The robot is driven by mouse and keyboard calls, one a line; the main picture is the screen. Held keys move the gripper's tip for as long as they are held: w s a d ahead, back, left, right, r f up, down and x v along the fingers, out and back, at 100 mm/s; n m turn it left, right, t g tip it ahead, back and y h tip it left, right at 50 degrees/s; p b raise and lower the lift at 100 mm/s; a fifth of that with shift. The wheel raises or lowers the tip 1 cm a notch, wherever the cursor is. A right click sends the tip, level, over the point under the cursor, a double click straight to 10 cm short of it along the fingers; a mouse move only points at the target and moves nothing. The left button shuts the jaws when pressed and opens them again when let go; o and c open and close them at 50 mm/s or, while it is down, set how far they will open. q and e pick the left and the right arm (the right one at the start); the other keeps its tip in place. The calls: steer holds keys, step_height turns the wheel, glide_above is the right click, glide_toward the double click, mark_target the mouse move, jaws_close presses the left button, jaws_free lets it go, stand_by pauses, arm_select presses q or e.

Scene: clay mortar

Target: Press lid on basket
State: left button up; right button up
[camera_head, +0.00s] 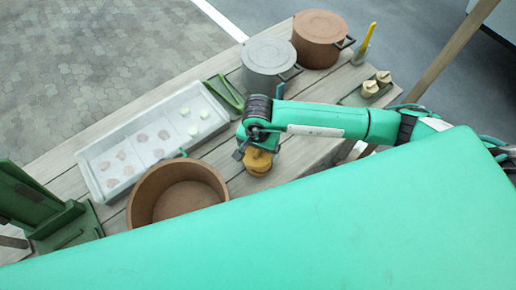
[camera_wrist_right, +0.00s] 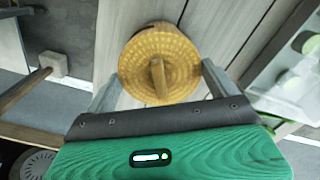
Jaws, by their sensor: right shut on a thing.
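A round woven yellow-brown lid (camera_wrist_right: 140,55) with a wooden bar handle (camera_wrist_right: 159,78) shows between the two fingers of my right gripper (camera_wrist_right: 161,76) in the right wrist view. In the head view my right gripper (camera_head: 256,146) reaches down over the small woven basket (camera_head: 258,170) on the wooden table. The gripper is shut on the lid, one finger at each side. The lid covers most of the basket, so I cannot tell whether it is fully seated. My left gripper is not in view.
On the table (camera_head: 225,158) stand a large brown pot (camera_head: 178,190), a white tray (camera_head: 150,135) with several round pieces, a grey pot (camera_head: 268,58) and a lidded brown pot (camera_head: 318,38). A green stand (camera_head: 45,205) is at the left. Bare planks lie right of the basket.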

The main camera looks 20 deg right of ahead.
steer(key=shift+f+b, duration=0.25)
steer(key=shift+b, duration=0.3)
stand_by(0.6)
stand_by(0.4)
steer(key=o, duration=0.7)
steer(key=shift+r, duration=0.15)
steer(key=shift+r+p, duration=1.45)
steer(key=shift+r, duration=1.45)
jaws_close()
